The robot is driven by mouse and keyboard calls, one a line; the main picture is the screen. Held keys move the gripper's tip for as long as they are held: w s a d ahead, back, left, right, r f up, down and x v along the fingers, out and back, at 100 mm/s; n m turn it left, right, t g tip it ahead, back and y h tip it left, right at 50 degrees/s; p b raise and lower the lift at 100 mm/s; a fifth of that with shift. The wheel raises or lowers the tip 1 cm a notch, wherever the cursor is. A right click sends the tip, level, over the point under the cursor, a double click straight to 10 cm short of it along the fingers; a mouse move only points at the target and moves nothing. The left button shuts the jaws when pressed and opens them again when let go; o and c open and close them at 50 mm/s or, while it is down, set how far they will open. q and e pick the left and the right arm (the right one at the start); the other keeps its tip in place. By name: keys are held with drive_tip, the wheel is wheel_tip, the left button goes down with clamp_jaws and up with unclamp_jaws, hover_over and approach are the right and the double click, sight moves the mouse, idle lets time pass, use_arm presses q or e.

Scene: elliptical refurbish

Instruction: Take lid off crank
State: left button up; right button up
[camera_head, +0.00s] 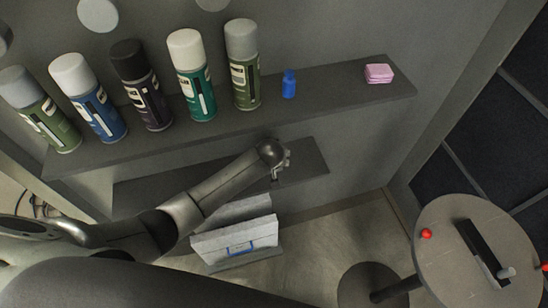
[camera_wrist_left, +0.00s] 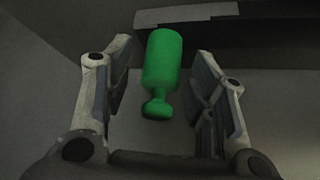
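The crank is probably the round grey disc (camera_head: 445,225) at the right of the head view, with a dark slotted bar (camera_head: 478,245) and a red knob (camera_head: 426,234) on its face. I cannot tell which part is its lid. My left gripper (camera_head: 282,172) is over the lower shelf, well to the left of the disc. In the left wrist view its fingers (camera_wrist_left: 165,110) are spread apart. A green bottle-shaped object (camera_wrist_left: 163,65) shows between them, touching neither; its depth is unclear. My right gripper is not in view.
Several spray cans (camera_head: 194,80), a small blue bottle (camera_head: 289,84) and a pink block (camera_head: 379,73) stand on the upper shelf (camera_head: 335,88). The lower shelf (camera_head: 308,158) is below it. A white box (camera_head: 235,243) sits low down.

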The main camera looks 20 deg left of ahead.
use_arm(q)
drive_tip(key=c, duration=0.7)
drive_tip(key=shift+o, duration=0.2)
